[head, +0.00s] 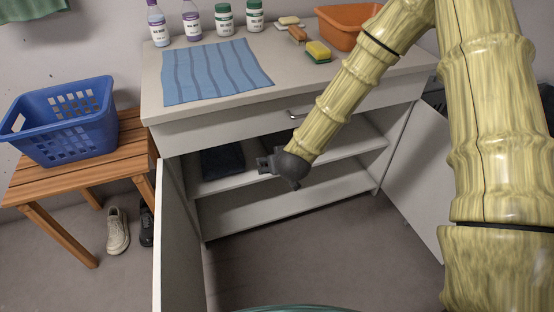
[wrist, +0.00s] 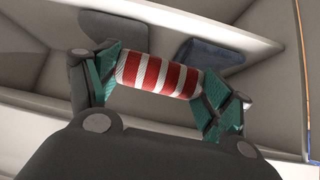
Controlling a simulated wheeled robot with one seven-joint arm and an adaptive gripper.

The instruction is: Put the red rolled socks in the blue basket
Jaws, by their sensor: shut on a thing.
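The red rolled socks (wrist: 158,75), red with white stripes, show in the wrist view between the two fingers of my gripper (wrist: 155,82). My gripper is shut on them, with a finger at each end of the roll. In the head view my gripper (head: 266,164) is in front of the open cabinet at shelf height; the socks cannot be made out there. The blue basket (head: 62,120) stands on a wooden stool at the left, apart from my gripper. Its inside is only partly visible.
The cabinet (head: 222,129) has both doors open; the left door (head: 176,235) stands between my gripper and the wooden stool (head: 75,172). A dark folded cloth (head: 222,160) lies on the shelf. Bottles, a blue striped cloth (head: 212,70), a sponge (head: 318,51) and an orange basin (head: 345,27) are on top.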

